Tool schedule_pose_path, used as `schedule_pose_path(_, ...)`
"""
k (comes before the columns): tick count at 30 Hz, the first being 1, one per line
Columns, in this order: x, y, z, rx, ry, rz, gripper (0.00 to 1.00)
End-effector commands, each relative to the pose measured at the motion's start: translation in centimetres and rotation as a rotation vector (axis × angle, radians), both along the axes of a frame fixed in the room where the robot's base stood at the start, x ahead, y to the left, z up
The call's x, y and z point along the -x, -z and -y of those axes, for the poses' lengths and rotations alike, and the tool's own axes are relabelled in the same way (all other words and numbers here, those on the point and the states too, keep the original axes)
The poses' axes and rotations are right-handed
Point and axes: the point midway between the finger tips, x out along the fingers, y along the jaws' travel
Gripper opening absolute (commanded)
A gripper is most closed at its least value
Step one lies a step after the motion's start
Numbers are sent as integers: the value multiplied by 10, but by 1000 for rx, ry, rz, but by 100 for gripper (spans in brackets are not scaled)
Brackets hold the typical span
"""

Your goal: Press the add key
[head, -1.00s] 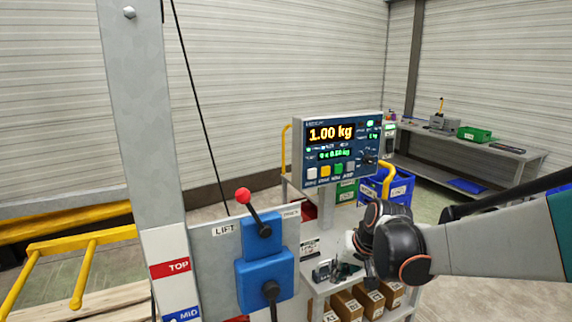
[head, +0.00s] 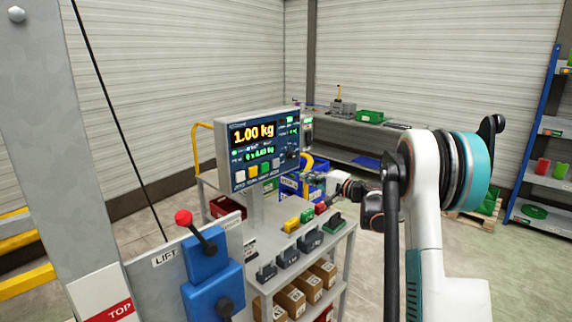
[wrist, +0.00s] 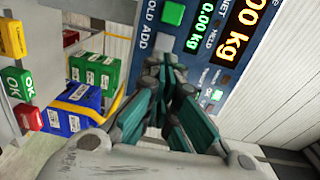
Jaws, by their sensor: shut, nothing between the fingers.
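The add key (head: 276,163) is the grey, rightmost key in the row under the display of the blue scale console (head: 291,152). The display reads 1.00 kg. In the wrist view the console (wrist: 215,45) appears rotated, with HOLD and ADD labels at the top. My gripper (wrist: 170,72) is shut and empty, its teal fingers in front of the console near the ADD label. The fingers hide part of that area, and I cannot tell whether they touch the key. In the head view my gripper (head: 328,183) is to the right of and below the key row.
A shelf cart (head: 340,240) below the console carries several coloured blocks and boxes. Blue (wrist: 75,112) and green (wrist: 95,75) bins stand beyond it. A lift panel with a red-knobbed lever (head: 184,217) stands at the left. A bench (head: 360,130) is at the back.

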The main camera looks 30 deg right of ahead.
Motion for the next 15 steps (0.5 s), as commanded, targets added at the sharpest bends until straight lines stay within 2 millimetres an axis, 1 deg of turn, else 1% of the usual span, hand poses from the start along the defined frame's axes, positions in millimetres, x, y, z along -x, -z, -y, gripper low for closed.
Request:
schedule_pose_path(1,-1,-2,8,-17,10,12,0)
schedule_pose_path(4,-2,-3,16,-36,20,26,0)
schedule_pose_path(15,-3,-4,17,-40,21,29,0)
